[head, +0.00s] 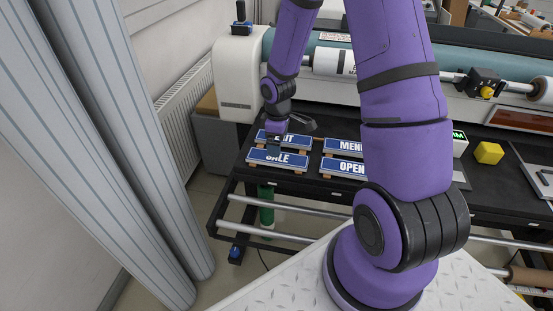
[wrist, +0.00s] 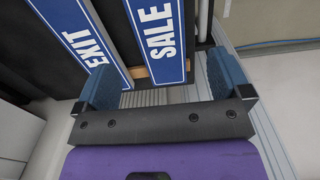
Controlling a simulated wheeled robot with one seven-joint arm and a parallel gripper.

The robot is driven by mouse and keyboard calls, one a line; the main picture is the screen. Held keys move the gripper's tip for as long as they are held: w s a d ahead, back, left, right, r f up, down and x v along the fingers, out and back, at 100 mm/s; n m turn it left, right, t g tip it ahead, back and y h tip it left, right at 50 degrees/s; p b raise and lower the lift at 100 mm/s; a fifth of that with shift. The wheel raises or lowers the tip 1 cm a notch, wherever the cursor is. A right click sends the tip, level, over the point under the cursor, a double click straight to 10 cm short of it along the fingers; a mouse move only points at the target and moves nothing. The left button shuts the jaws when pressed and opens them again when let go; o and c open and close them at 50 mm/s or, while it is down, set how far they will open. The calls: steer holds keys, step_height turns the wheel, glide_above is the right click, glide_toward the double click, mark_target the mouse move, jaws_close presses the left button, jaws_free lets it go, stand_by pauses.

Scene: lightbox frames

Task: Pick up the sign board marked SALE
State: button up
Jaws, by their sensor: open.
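The SALE sign board (head: 262,160) is blue with white letters and a white border. It lies raised on small wooden blocks at the front left of the black table. In the wrist view the SALE board (wrist: 158,42) shows its near end between my two fingers, with a wooden block (wrist: 139,73) under it. In the wrist view my gripper (wrist: 163,68) has blue pads spread wider than the board. Whether the fingers are level with the board I cannot tell.
The EXIT board (head: 292,141) lies just behind SALE; in the wrist view the EXIT board (wrist: 82,38) ends by my left finger. The MENU board (head: 343,147) and OPEN board (head: 343,167) lie to the right. A yellow block (head: 489,153) sits farther right.

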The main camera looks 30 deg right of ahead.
mark_target(286, 160)
steer(key=shift+f, duration=3.2)
steer(key=c, duration=1)
steer(key=shift+c, duration=0.2)
steer(key=shift+r, duration=0.2)
